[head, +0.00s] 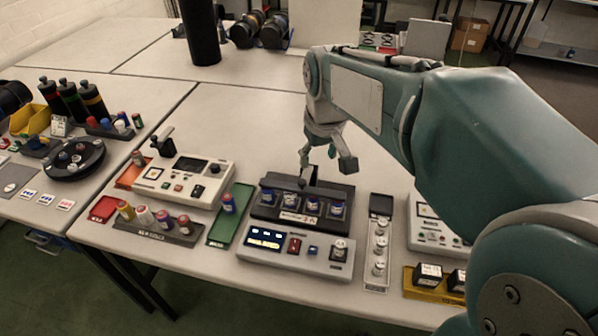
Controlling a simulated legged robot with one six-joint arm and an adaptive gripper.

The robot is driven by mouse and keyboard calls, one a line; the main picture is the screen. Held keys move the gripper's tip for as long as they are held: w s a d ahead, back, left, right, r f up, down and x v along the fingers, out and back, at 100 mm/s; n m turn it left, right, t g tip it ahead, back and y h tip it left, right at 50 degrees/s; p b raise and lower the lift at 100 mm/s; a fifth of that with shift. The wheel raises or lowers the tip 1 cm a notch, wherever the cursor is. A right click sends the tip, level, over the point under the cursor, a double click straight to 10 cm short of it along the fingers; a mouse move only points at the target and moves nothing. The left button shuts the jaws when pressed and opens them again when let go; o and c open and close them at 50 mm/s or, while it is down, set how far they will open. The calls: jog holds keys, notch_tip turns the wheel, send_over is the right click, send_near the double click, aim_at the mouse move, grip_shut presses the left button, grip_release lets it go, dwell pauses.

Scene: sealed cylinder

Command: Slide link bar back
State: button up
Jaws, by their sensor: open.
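My gripper (326,162) is open, its two fingers spread and pointing down over the back of a black rack. The black rack (262,212) holds a row of several blue-and-white capped cylinders (290,200) in its front. A small dark upright piece (309,174) stands at the rack's back edge, close to my left finger. I cannot tell whether it touches the finger. A separate link bar is not clearly distinguishable from the rack, and whether the dark piece belongs to it cannot be told.
A grey control box (270,262) with a lit display sits in front of the rack. Left are a green tray (226,232), a white device (190,182) and a cylinder holder (150,232). Right is a narrow grey strip (377,277) with knobs. The table behind the rack is largely clear.

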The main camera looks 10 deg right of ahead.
jog(key=n+g, duration=0.1)
jog(key=g, duration=0.1)
send_near(302, 181)
notch_tip(302, 181, down, 9)
jog(key=shift+f, duration=0.15)
grip_shut()
